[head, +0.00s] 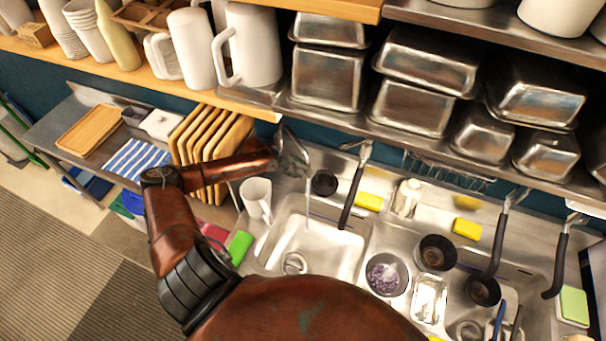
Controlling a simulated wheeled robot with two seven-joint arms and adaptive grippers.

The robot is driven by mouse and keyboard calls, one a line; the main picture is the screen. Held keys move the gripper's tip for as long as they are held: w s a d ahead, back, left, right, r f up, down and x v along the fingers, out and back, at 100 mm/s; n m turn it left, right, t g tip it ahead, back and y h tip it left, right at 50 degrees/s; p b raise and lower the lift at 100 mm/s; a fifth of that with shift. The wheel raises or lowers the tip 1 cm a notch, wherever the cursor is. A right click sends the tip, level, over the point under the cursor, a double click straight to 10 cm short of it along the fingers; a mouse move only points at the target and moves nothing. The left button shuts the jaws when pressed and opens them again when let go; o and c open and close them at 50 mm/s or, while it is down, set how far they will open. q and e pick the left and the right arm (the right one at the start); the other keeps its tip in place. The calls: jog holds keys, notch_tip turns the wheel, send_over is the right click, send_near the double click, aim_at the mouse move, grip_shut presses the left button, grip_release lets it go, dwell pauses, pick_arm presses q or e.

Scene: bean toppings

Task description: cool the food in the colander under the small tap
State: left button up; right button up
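A round metal bowl-shaped vessel, which looks like the colander (387,274), holds purple beans and something pale. It sits at the sink area, right of the left sink basin (333,247). A small tap (307,190) with a thin spout rises behind that basin; I cannot tell whether water runs from it. My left gripper (291,152) is at the top of this tap, close to or touching it. Its fingers are small and partly hidden, so I cannot tell whether they are open. My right gripper is not in view.
Black-handled sprayers (352,192) hang over the sinks. A dark pot (435,253) and a small metal tray (429,298) stand right of the colander. A white cup (256,198) and wooden boards (208,150) are near my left arm. A shelf with metal pans (412,107) overhangs the back.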

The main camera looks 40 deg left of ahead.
aim_at(304, 171)
pick_arm(q)
jog(key=shift+b+x, duration=1)
jog(key=shift+x, duration=0.9)
grip_shut()
